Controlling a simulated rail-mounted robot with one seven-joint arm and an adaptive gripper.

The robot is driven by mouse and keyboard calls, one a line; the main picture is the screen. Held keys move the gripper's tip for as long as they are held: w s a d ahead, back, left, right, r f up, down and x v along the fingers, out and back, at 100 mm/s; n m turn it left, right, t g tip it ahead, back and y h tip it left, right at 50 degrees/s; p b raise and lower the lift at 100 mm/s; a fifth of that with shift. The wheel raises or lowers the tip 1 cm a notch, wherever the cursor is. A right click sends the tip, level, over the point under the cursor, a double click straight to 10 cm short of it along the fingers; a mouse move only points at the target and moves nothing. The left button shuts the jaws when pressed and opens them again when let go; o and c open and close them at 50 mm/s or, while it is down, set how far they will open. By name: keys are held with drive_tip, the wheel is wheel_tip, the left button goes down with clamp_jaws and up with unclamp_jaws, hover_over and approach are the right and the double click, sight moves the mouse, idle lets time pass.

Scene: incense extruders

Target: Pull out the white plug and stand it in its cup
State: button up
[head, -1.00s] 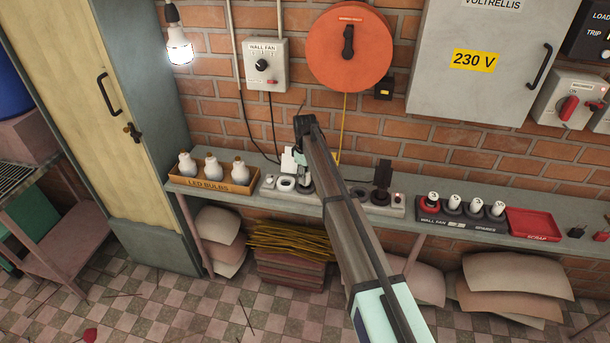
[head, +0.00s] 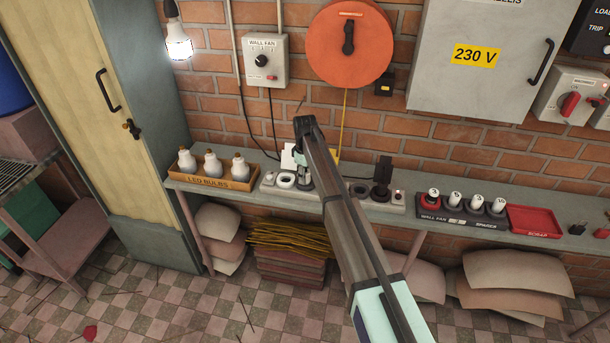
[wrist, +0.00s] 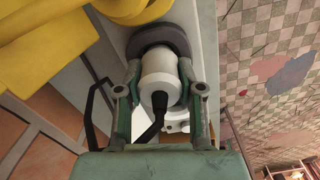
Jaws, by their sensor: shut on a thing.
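The white plug (wrist: 159,76) is a white cylinder with a black cable leaving its near end, seen in the wrist view. My gripper (wrist: 160,92) is shut on it, with a finger on each side. The plug's far end meets a dark grey round part (wrist: 158,37); I cannot tell whether it is still seated there. In the head view, my gripper (head: 304,178) is at the left part of the grey socket strip (head: 330,203) on the shelf, and the plug is mostly hidden by my arm. I cannot tell which holder is its cup.
A box of LED bulbs (head: 212,180) stands left of the strip. A black plug (head: 382,176) stands on its right part. Farther right are a dark spares holder (head: 462,225) and a red scrap tray (head: 540,222). A yellow part (wrist: 60,30) is close beside the plug. The brick wall is behind.

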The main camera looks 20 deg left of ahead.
drive_tip(key=shift+f, duration=0.2)
drive_tip(key=o, duration=1.2)
drive_tip(key=shift+o, duration=0.2)
